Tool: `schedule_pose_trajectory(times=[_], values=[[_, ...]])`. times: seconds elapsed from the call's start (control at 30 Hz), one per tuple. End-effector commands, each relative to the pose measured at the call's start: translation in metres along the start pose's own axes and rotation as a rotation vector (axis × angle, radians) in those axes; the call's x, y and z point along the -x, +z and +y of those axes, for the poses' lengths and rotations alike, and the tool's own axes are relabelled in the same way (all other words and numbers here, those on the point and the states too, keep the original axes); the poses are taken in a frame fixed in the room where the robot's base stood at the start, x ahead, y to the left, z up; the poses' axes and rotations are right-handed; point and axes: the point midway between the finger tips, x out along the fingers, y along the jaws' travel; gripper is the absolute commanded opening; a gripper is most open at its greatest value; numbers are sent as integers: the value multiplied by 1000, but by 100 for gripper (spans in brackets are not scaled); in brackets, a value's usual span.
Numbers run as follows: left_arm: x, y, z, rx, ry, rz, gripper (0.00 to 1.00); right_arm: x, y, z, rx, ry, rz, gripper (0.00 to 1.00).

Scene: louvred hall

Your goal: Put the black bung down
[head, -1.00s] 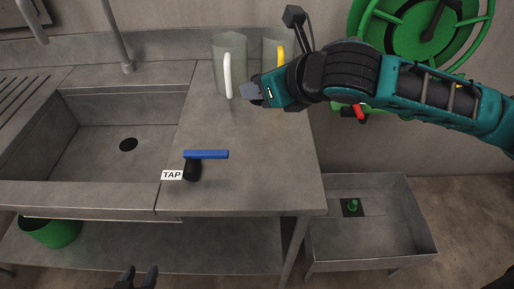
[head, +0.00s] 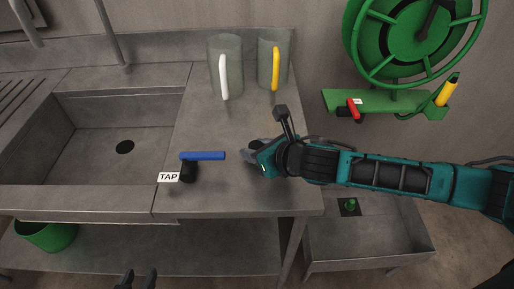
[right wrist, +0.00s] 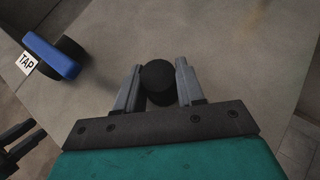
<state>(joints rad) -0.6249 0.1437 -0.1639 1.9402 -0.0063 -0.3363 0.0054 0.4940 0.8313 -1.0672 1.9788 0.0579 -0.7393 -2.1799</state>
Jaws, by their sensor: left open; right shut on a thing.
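The black bung (right wrist: 158,75) is a round dark plug, seen end-on between the two fingers of my right gripper (right wrist: 158,88) in the right wrist view. That gripper is shut on it. In the head view my right gripper (head: 250,157) is over the front part of the steel worktop (head: 215,125), right of the blue tap lever; the bung is hidden there. I cannot tell whether the bung touches the worktop. My left gripper (head: 136,279) is open and empty at the bottom edge of the head view, in front of the bench.
The tap's blue lever (head: 203,156) and TAP label (head: 168,177) are left of my right gripper. Two jugs, one white-handled (head: 226,70), one yellow-handled (head: 273,60), stand behind. The sink (head: 85,155) is left, a floor trough (head: 375,235) right. Bare worktop surrounds the gripper.

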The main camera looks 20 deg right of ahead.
Motion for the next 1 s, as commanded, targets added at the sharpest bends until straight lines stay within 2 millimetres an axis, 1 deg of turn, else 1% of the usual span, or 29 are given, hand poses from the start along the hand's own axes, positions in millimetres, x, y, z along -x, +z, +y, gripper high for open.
schedule_pose_trajectory(times=[0.27,0.3,0.53,0.57,0.83,0.93,1.0], values=[[-2,-3,-1,0,-3,6,43,-1,0,0,0,0,-1,0],[-1,-3,-1,0,-3,6,43,0,0,0,-1,0,-1,41],[-1,-2,-1,0,-3,6,43,0,0,0,-1,-1,-1,63],[-1,-2,-1,0,-3,6,43,0,0,0,0,-1,-1,64],[0,0,-1,1,-2,1,43,1,1,0,0,-1,-1,64],[0,1,-1,2,-2,-1,43,8,0,-1,1,-1,0,64],[0,1,0,2,-2,-2,43,17,0,-1,1,-1,0,64]])
